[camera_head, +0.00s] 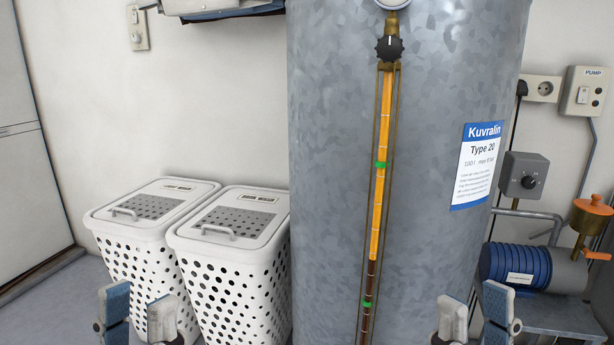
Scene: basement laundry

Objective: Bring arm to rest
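My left gripper (139,312) is at the bottom left of the head view, in front of the white laundry baskets. Its two fingers stand apart with nothing between them. My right gripper (474,318) is at the bottom right, in front of the tank's lower right side. Its fingers also stand apart, and I see nothing between them. Both grippers point upward, and their lower parts and arms are cut off by the bottom edge.
A large grey metal tank (430,130) with a sight gauge (380,180) fills the middle. Two lidded white baskets, left (128,255) and right (225,275), stand beside it. A blue pump (515,266), a control box (524,177) and a pump switch (586,92) are at right.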

